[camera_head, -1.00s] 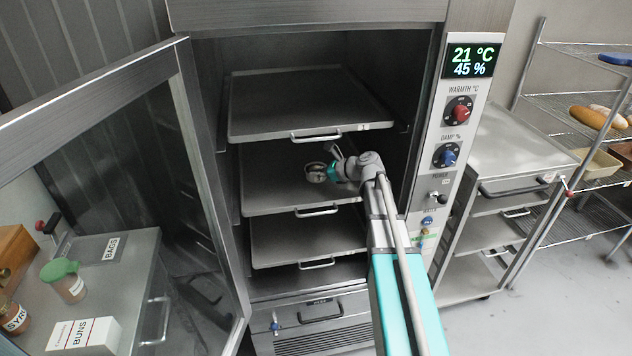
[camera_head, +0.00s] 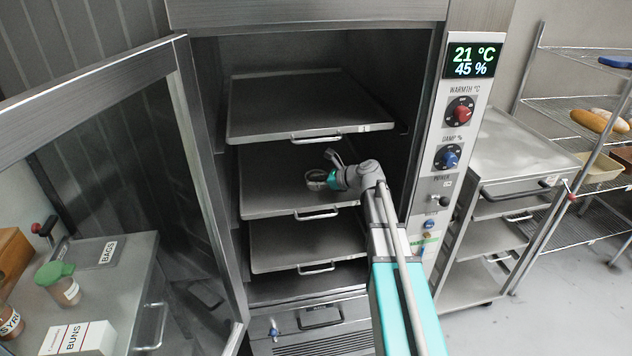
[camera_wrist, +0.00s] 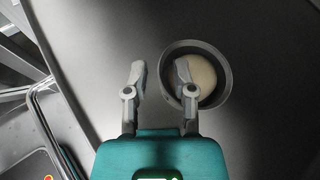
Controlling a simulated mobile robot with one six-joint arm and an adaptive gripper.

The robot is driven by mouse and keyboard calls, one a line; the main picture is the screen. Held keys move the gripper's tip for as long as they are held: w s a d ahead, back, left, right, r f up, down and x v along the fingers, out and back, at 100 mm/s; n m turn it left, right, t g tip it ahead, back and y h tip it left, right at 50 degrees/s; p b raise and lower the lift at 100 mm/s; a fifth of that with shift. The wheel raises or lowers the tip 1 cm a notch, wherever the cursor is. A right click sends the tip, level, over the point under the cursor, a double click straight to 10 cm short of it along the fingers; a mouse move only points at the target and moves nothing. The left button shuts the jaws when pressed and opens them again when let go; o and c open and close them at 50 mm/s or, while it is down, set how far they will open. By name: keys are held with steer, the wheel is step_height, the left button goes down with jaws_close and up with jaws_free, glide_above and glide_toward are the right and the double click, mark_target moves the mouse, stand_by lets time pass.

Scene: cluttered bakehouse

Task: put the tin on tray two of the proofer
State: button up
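The tin (camera_head: 313,184) is a small round grey pan. In the wrist view the tin (camera_wrist: 224,91) holds a pale ball of dough (camera_wrist: 203,76). It is on the middle of the three visible proofer trays (camera_head: 268,189), towards the right. My gripper (camera_wrist: 160,70) is open, with a clear gap between its fingers. The left finger is outside the tin's wall; the right finger overlaps the rim and dough in the picture. I cannot tell whether either finger touches the tin. In the head view my gripper (camera_head: 333,168) partly hides the tin.
Another tray (camera_head: 290,105) sits above and one (camera_head: 290,245) below; both look empty. The proofer door (camera_head: 95,95) stands open at left. The control panel (camera_head: 461,130) borders the opening at right. The tin's tray is bare to its left.

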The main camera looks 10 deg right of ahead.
stand_by(0.4)
steer(key=shift+r, duration=0.2)
steer(key=shift+p+v, duration=1.65)
steer(key=shift+v, duration=2.05)
steer(key=shift+f, duration=0.1)
steer(key=shift+s, duration=0.1)
